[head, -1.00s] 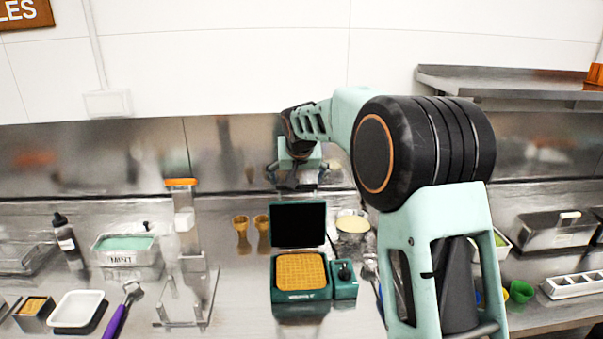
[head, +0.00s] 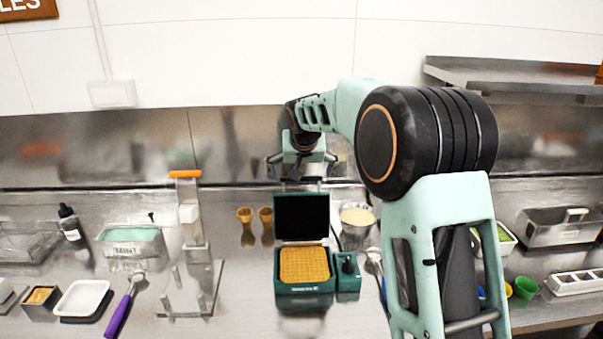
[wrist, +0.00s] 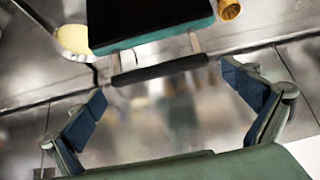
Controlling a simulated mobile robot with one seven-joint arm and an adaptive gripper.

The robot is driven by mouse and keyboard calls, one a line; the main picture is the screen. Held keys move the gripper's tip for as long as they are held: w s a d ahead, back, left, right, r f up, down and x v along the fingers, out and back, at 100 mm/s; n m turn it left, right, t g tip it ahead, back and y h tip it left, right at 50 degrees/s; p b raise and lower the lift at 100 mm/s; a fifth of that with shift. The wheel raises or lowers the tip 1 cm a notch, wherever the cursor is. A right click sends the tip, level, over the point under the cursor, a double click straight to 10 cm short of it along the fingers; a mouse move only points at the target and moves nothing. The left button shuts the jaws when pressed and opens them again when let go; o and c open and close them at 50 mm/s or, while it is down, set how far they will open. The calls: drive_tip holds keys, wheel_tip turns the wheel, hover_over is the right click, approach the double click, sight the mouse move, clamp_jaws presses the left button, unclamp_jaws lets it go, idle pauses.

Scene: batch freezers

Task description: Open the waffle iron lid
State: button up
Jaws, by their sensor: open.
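The green waffle iron (head: 305,287) stands on the steel counter with a golden waffle (head: 304,264) in its base. Its lid (head: 302,217) is raised, roughly upright, its dark inner face toward the head camera. In the wrist view the lid (wrist: 150,22) is at the top, with its black bar handle (wrist: 160,69) on two metal rods. My gripper (head: 303,172) is behind and above the lid. In the wrist view my gripper (wrist: 163,88) is open and empty, its fingers spread wide on either side of the handle without visible contact.
A batter bowl (head: 357,217) stands right of the lid. Two waffle cones (head: 255,215) stand to its left. A purple-handled scoop (head: 120,312) and a dispenser stand (head: 188,230) are farther left. The steel back wall is close behind my gripper.

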drive_tip(key=shift+r, duration=0.1)
drive_tip(key=shift+s+r, duration=0.2)
drive_tip(key=shift+r, duration=0.3)
drive_tip(key=v, duration=1.1)
drive_tip(key=shift+s+f, duration=0.1)
drive_tip(key=shift+f, duration=0.1)
